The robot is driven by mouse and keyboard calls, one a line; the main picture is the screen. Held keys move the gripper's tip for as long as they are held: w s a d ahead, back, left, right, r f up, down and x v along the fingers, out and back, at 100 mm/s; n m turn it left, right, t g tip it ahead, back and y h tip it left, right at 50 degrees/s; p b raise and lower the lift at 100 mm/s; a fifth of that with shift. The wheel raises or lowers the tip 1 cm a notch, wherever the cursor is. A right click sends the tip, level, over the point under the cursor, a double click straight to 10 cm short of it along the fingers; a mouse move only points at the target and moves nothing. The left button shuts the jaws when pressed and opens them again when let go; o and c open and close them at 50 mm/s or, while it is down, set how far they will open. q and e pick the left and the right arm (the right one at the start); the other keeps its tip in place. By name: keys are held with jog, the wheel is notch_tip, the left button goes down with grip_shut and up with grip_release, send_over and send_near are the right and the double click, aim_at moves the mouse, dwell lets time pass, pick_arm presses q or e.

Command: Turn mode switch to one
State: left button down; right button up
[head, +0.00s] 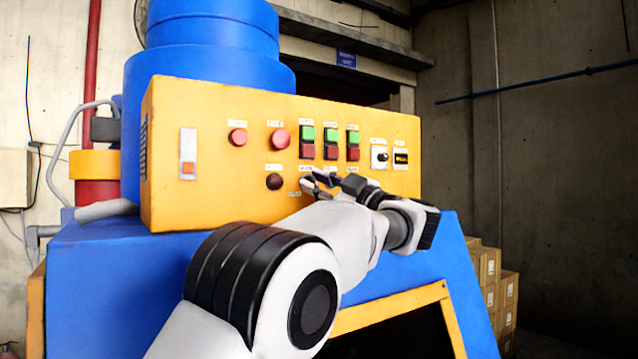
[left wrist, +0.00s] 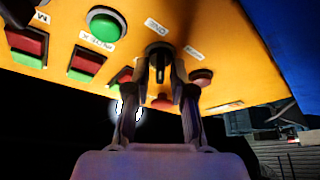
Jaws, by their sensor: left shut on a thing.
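The mode switch (left wrist: 160,62) is a black rotary knob on the yellow panel, with a label reading ONE (left wrist: 157,25) beside it in the left wrist view. My left gripper (left wrist: 158,80) has one finger on each side of the knob and is shut on it. The knob's ridge runs lengthwise between the fingers. In the head view my left gripper (head: 318,183) is at the panel's lower middle, and its fingers hide the switch. Which setting the knob points to is hard to tell. My right gripper is not in view.
The yellow panel (head: 220,105) carries red round buttons (head: 279,138), green-and-red paired buttons (head: 331,142), a dark round button (head: 274,181) and another rotary switch (head: 380,156). A round green button (left wrist: 105,25) is close to the gripper. The blue machine body (head: 100,270) lies below.

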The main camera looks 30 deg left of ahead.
pick_arm(q)
jog(key=shift+r+n, duration=0.3)
jog(key=shift+n, duration=0.1)
jog(key=c, duration=1.3)
grip_release()
jog(key=shift+o, duration=0.2)
jog(key=shift+w+a+f, duration=0.15)
jog(key=shift+a+f, duration=0.1)
jog(key=shift+a, duration=0.1)
jog(key=v, duration=1.2)
jog(key=shift+r, duration=0.1)
jog(key=shift+w+d, duration=0.1)
